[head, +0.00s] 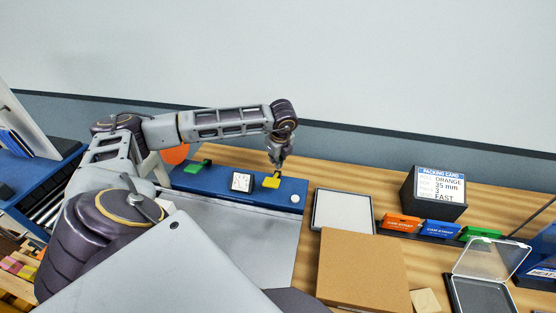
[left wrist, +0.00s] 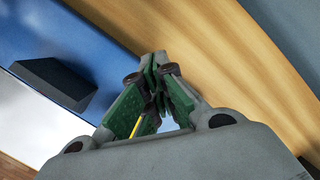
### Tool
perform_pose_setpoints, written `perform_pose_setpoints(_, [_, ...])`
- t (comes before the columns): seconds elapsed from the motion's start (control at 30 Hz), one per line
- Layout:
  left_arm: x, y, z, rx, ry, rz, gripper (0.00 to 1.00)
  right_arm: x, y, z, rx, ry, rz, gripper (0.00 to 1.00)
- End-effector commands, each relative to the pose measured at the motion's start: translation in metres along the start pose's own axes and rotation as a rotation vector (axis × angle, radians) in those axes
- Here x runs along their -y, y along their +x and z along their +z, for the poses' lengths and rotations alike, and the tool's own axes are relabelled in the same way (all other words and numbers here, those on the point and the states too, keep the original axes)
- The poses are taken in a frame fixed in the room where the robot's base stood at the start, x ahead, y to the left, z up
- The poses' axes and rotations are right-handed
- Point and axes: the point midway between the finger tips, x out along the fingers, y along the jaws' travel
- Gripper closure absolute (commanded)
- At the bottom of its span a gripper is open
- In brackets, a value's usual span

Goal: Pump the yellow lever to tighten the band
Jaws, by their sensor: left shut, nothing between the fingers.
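The yellow lever (head: 271,181) stands on the long blue base (head: 222,187), towards its right end. My left gripper (head: 278,164) points down just above the lever, its fingers closed and empty. In the left wrist view the gripper (left wrist: 158,62) shows its green finger pads together, with a thin yellow strip (left wrist: 137,127) seen past one pad. I cannot tell if the fingertips touch the lever. I cannot make out the band around anything. My right gripper is out of view.
On the base are a green part (head: 196,167), a white dial plate (head: 242,181) and a white knob (head: 295,198). A grey-topped tray (head: 343,211), a brown board (head: 362,272), a black card box (head: 433,193) and coloured strap packs (head: 441,228) lie to the right.

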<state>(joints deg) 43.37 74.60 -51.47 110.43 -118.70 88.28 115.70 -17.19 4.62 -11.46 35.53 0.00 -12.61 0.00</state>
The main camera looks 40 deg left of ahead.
Motion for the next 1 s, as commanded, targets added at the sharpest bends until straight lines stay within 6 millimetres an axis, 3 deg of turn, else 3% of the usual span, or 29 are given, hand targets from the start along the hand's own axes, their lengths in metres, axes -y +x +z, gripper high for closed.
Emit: perform_pose_setpoints(1.0, [-0.0036,0.0051,-0.0038,-0.001,0.001,0.001,1.00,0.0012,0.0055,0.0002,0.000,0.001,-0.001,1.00])
